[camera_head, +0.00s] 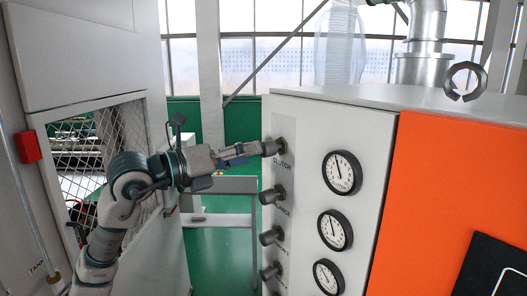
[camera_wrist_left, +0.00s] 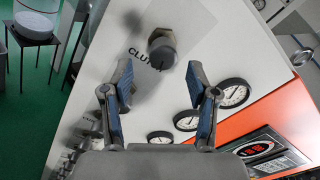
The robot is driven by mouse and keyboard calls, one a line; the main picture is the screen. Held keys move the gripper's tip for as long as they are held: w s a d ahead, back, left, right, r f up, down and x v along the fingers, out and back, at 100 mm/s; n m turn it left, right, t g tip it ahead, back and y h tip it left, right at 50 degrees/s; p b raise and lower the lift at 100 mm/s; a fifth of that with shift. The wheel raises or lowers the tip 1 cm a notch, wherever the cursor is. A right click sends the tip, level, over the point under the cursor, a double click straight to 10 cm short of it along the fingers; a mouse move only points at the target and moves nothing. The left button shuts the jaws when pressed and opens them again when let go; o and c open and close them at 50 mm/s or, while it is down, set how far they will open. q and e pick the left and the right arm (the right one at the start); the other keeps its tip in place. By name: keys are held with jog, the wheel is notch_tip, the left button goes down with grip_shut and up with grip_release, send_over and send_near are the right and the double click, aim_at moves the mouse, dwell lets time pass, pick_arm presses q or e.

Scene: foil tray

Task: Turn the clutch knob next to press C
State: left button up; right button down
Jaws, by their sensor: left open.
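The clutch knob (camera_head: 271,147) is a dark grey cylinder at the top of a column of similar knobs on the pale cabinet face, with the label CLUTCH beside it. In the left wrist view the knob (camera_wrist_left: 162,48) lies just beyond the fingertips, roughly centred between them. My left gripper (camera_head: 254,149) reaches in from the left right up to this knob. In the wrist view the left gripper (camera_wrist_left: 159,66) is open, its blue-padded fingers apart with nothing held. Whether a finger touches the knob cannot be told. No label naming press C is readable.
More knobs (camera_head: 272,195) sit below, close under the gripper. Round gauges (camera_head: 342,173) line the cabinet face, with an orange panel (camera_head: 440,190) to the right. A mesh-windowed machine (camera_head: 88,60) stands left; green floor (camera_head: 215,250) shows between.

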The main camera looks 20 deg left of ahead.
pick_arm(q)
jog(key=v, duration=0.6)
jog(key=shift+a, duration=0.2)
jog(key=shift+d, duration=0.15)
dwell(0.4)
jog(key=shift+f, duration=0.1)
dwell(1.4)
